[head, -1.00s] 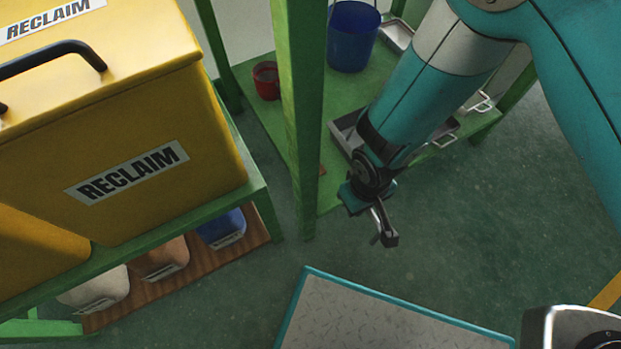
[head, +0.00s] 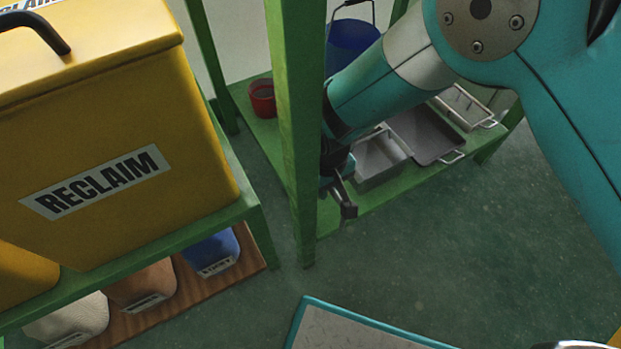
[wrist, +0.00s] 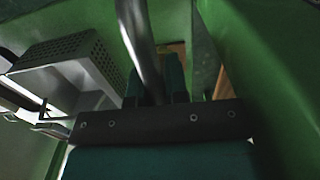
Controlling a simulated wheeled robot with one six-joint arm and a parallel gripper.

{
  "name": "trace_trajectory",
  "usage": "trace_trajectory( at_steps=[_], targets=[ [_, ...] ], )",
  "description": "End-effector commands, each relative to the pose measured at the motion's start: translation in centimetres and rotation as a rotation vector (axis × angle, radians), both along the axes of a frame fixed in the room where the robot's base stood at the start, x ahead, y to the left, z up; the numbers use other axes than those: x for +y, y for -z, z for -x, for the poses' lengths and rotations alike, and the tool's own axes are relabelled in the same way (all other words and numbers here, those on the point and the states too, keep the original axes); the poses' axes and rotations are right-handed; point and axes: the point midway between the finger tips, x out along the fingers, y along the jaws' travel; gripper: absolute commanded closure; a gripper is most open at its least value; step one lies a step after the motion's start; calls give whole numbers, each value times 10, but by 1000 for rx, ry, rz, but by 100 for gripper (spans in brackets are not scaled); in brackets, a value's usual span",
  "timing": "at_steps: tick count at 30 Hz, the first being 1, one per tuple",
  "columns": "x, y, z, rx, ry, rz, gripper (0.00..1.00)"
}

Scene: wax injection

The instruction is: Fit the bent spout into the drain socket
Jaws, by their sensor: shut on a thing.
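My gripper (head: 335,172) is in the head view beside the green post, partly hidden by the post and my own arm. It is shut on the bent spout (head: 347,203), a grey tube that hangs down with a thicker dark end. In the wrist view the spout (wrist: 138,38) is a smooth metal tube rising from between the two dark green fingers (wrist: 156,88) and running out of the top edge. The drain socket cannot be made out in either view.
A green post (head: 298,130) stands close left of my gripper. Metal trays (head: 425,132), a red pot (head: 262,97) and a blue bucket (head: 350,45) are on the green shelf. Yellow RECLAIM bins (head: 100,150) stand left, above several sacks (head: 212,250). Open floor (head: 430,240) lies right.

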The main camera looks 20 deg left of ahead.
Motion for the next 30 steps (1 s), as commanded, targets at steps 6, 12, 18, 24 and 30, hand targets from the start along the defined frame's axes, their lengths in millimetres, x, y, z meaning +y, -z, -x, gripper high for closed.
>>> trace_trajectory(
  at_steps=[6,12,18,24,30],
  targets=[
    [31,3,-27,-1,1,-2,100],
    [44,3,-38,-1,1,-2,100],
    [49,30,-42,3,0,4,100],
    [48,36,-41,5,0,6,100],
    [48,37,-40,6,-1,7,63]
  ],
)
